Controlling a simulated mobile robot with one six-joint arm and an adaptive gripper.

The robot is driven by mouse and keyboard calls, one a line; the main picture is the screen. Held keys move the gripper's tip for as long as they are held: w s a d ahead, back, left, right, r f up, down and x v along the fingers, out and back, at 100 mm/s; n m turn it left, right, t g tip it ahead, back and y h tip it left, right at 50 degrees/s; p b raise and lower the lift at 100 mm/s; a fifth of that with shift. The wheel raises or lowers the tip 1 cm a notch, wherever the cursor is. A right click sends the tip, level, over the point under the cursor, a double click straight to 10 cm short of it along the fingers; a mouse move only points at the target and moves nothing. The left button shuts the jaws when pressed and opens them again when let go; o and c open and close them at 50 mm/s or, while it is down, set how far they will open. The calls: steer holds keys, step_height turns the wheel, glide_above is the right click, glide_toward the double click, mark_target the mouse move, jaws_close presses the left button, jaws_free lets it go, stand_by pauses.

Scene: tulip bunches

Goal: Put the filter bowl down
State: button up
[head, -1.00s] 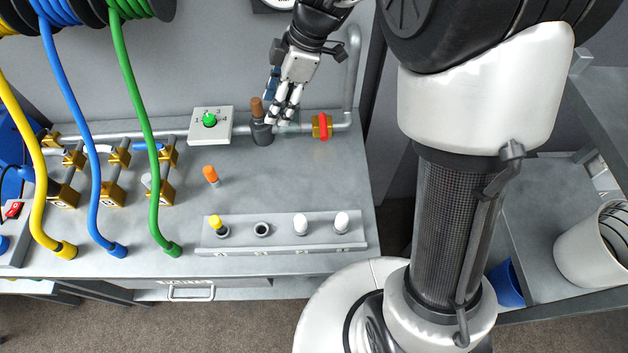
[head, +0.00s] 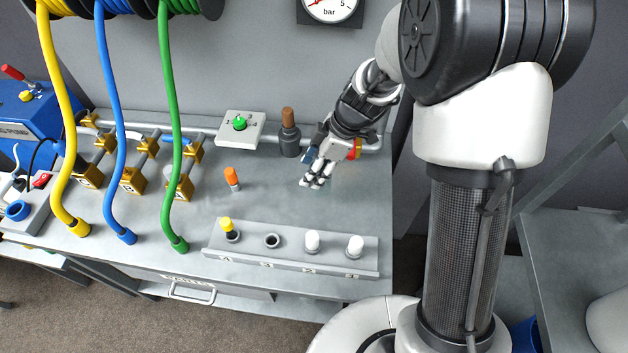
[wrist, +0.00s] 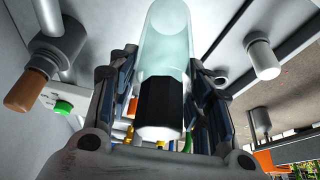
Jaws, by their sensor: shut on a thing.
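My gripper (head: 316,178) is shut on the filter bowl (wrist: 165,40). In the wrist view the bowl is clear, pale green and rounded, between the dark fingers of my gripper (wrist: 162,75). A black hexagonal piece with a white end (wrist: 160,105) shows in line with it. In the head view my gripper hangs over the workbench (head: 265,205), to the right of and nearer than the dark filter head with a brown plug (head: 289,132).
A rack (head: 300,262) along the front edge holds one yellow-topped and two white-topped pieces, with one empty socket. An orange-topped piece (head: 232,178) stands left of my gripper. A pipe with a green-knobbed box (head: 240,125) runs behind. Bare bench surrounds my gripper.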

steer(key=shift+f+b, duration=0.55)
steer(key=shift+f, duration=1.7)
steer(key=shift+f, duration=0.15)
steer(key=o, duration=1)
steer(key=shift+o, duration=0.2)
steer(key=shift+r, duration=0.4)
steer(key=p+v, duration=0.2)
steer(key=v, duration=0.9)
steer(key=shift+d+r+p, duration=0.3)
steer(key=shift+p, duration=0.1)
